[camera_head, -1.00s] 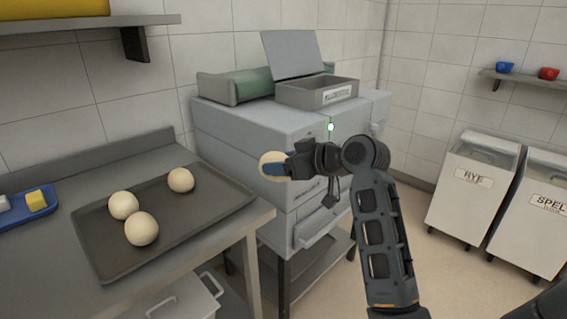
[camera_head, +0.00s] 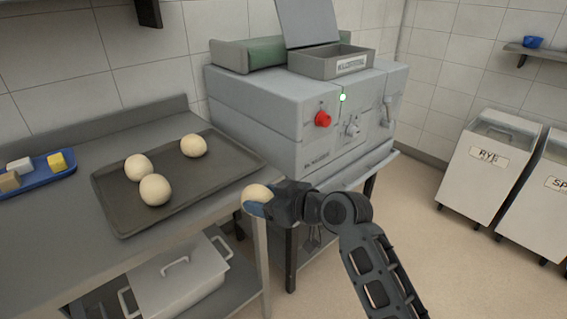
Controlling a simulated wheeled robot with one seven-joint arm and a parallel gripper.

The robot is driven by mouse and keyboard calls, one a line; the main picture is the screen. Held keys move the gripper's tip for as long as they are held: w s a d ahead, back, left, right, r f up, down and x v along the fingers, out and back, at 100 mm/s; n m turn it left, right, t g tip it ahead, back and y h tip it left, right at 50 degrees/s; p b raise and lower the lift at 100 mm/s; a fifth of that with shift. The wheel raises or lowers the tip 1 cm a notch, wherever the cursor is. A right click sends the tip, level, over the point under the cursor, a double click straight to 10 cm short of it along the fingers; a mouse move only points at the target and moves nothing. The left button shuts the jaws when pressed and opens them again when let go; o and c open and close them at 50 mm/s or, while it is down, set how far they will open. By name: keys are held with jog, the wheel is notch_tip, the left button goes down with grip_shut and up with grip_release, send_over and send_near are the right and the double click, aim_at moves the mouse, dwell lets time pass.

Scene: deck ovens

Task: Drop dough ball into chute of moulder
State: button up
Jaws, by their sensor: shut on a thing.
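My gripper (camera_head: 258,203) is shut on a pale dough ball (camera_head: 257,193) and holds it in the air in front of the bench's right edge, below the level of the machine top. The moulder (camera_head: 290,115) is a grey box on a stand, with a red knob (camera_head: 322,118) and a green light (camera_head: 343,97) on it. On its top stands an open rectangular chute (camera_head: 318,66) with a label and a raised lid (camera_head: 308,22). The chute's inside is only partly visible. The ball is apart from the moulder, in front of it and lower left of the chute.
A dark tray (camera_head: 222,174) with three dough balls lies on the steel bench (camera_head: 60,245). A blue tray (camera_head: 38,184) with small blocks is at the left. A lidded metal pot (camera_head: 178,280) stands below. White bins (camera_head: 486,165) stand right; floor is clear before them.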

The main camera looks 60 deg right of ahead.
jog(key=w+a+f+n+y, duration=0.1)
jog(key=w+a+f, duration=0.1)
jog(key=a+f, duration=1.6)
jog(key=shift+w+a+f+y, duration=0.15)
jog(key=shift+a+f+y, duration=0.15)
jog(key=shift+a, duration=0.75)
